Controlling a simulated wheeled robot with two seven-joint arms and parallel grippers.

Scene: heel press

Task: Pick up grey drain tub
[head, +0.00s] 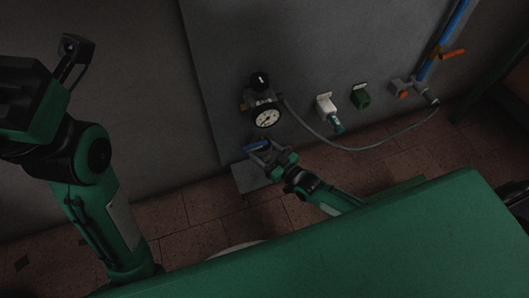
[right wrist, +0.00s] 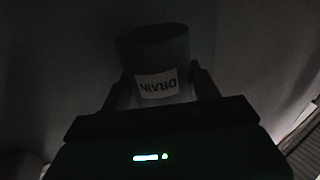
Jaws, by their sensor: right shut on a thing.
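A dark grey drain tub (right wrist: 155,48) with a white label reading DRAIN fills the middle of the right wrist view, its label upside down. My right gripper (right wrist: 163,88) is shut on it, one finger on each side. In the head view my right gripper (head: 264,154) is at the lower edge of the wall panel, just below a blue handle (head: 257,146); the tub is hard to make out there.
A pressure gauge (head: 267,118) sits on the grey panel (head: 225,70) above my right gripper. A hose (head: 350,149) runs to a blue pipe (head: 440,45) with orange handles. A small grey plate (head: 248,178) is below.

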